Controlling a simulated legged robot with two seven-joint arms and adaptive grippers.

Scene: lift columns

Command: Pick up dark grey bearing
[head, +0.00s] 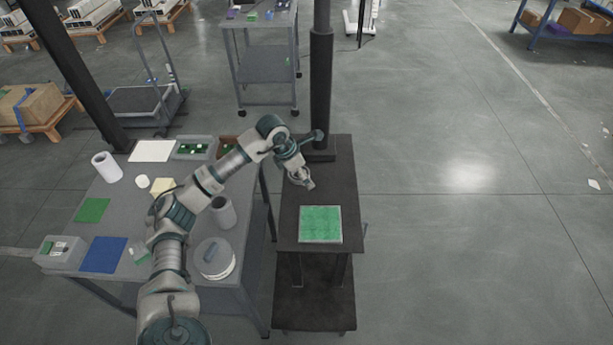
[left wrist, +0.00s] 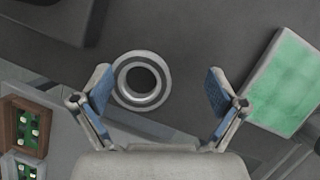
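A round grey bearing (left wrist: 119,88) with lighter rings and a dark centre lies on the dark table (head: 287,223). In the left wrist view it is between my left gripper's (left wrist: 159,78) fingertips, nearer the left finger. Blue pads face each other with a wide gap, so the gripper is open and empty. In the head view my left gripper (head: 302,180) hangs low over the dark table, and I cannot make out the bearing there. My right gripper is not in view.
A green square board (head: 320,224) lies on the dark table; it also shows in the left wrist view (left wrist: 285,82). A black column (head: 321,90) rises behind. The grey table (head: 130,205) at left carries white rolls, a round tub (head: 214,258), coloured sheets and boxes.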

